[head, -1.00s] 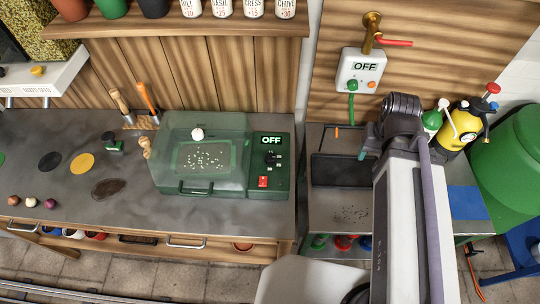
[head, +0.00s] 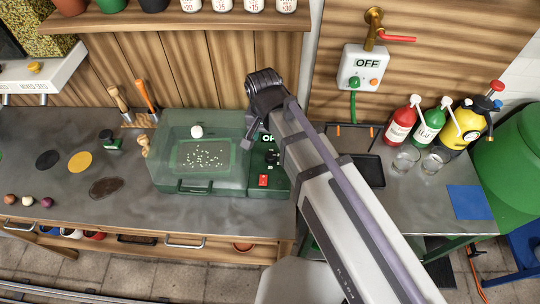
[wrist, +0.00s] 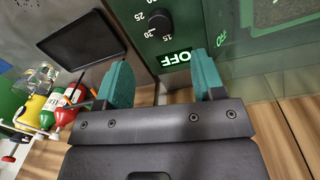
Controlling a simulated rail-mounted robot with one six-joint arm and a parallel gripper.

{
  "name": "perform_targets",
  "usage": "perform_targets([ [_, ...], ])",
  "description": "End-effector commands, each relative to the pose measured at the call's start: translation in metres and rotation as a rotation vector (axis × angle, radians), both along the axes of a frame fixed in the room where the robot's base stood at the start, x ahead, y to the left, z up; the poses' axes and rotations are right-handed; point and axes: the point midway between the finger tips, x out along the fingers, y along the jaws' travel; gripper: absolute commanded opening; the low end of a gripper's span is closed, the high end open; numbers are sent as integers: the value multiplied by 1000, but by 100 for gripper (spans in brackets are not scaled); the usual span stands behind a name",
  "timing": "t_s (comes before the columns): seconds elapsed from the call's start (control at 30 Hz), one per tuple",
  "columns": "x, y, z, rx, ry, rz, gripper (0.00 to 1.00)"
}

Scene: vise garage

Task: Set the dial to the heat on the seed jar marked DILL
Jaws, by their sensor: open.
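The black dial (head: 271,157) is on the control panel of the green seed box (head: 283,185). In the wrist view the dial (wrist: 158,22) has 15, 20 and 25 around it, and the display (wrist: 175,57) reads OFF. My gripper (wrist: 162,78) is open and empty, its teal fingers apart, pointing toward the panel; the dial is beyond the fingertips, not between them. The DILL jar (head: 192,5) is leftmost on the shelf; its name is cut off now. Its number seems to be 10, small and hard to read.
A red switch (head: 263,180) is below the dial. The box's clear lid (head: 215,125) is shut over seeds. The wall unit (head: 362,68) also reads OFF. Bottles (head: 401,122) and a black tray (head: 362,168) stand on the right bench.

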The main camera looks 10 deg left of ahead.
Motion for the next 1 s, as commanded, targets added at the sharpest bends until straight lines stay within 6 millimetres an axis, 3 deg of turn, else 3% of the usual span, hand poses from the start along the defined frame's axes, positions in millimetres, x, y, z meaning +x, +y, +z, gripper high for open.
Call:
perform_targets([
  [0.03, 0, -1, -19, 0, 0, 0, 62],
  [0.2, 0, -3, -60, 0, 0, 0, 62],
  [0.4, 0, -6, -94, 0, 0, 0, 62],
  [0.73, 0, -6, -94, 0, 0, 1, 62],
  [1.0, 0, -6, -94, 0, 0, 1, 36],
])
